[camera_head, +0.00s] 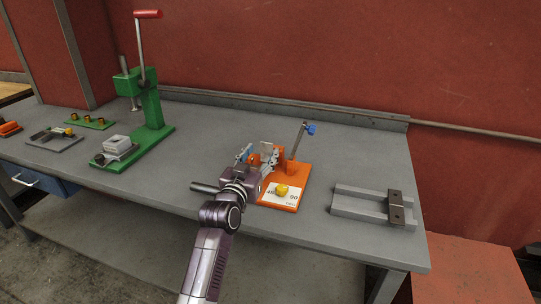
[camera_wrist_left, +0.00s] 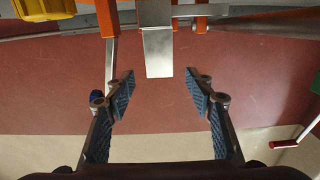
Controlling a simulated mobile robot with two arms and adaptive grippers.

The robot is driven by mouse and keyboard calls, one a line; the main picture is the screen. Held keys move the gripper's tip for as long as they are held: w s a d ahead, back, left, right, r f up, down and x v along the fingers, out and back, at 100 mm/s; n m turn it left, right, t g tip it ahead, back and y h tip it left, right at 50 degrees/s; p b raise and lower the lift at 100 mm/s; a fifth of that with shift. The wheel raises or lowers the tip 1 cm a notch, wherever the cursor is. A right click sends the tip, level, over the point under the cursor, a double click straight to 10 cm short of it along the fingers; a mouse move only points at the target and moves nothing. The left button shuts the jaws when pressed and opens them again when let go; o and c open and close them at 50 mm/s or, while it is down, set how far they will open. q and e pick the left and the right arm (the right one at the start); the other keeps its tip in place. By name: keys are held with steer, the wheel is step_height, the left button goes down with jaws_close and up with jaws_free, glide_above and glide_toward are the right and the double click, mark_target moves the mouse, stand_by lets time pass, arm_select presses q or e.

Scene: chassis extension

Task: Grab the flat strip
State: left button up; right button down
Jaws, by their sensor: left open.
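The flat strip (camera_wrist_left: 158,50) is a plain grey metal piece in the left wrist view. It sticks out from an orange fixture and its free end lies just beyond the gap between my fingertips, not touching either. My left gripper (camera_wrist_left: 158,82) is open and empty, with blue pads on both fingers. In the head view my left gripper (camera_head: 259,155) is beside the orange fixture (camera_head: 285,197) and hides part of it and most of the strip. My right gripper is not in view.
A green press (camera_head: 151,105) stands left and a grey rail block (camera_head: 362,203) lies right on the grey bench (camera_head: 222,126). The bench is clear between them and the fixture.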

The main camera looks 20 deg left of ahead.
mark_target(266, 147)
arm_select(q)
steer(key=w, duration=0.4)
steer(key=shift+w+d+f, duration=0.1)
steer(key=shift+w+f, duration=0.05)
steer(key=shift+f, duration=0.15)
steer(key=shift+w, duration=0.5)
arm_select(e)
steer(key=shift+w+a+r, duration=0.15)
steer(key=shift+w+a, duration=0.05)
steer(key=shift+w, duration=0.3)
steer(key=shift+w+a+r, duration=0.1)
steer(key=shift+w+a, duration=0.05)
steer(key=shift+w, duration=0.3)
arm_select(q)
steer(key=shift+c, duration=0.3)
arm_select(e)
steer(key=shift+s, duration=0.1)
arm_select(q)
steer(key=c, duration=1.2)
jaws_close()
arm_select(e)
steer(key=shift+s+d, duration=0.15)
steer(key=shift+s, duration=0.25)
arm_select(q)
steer(key=shift+r, duration=0.1)
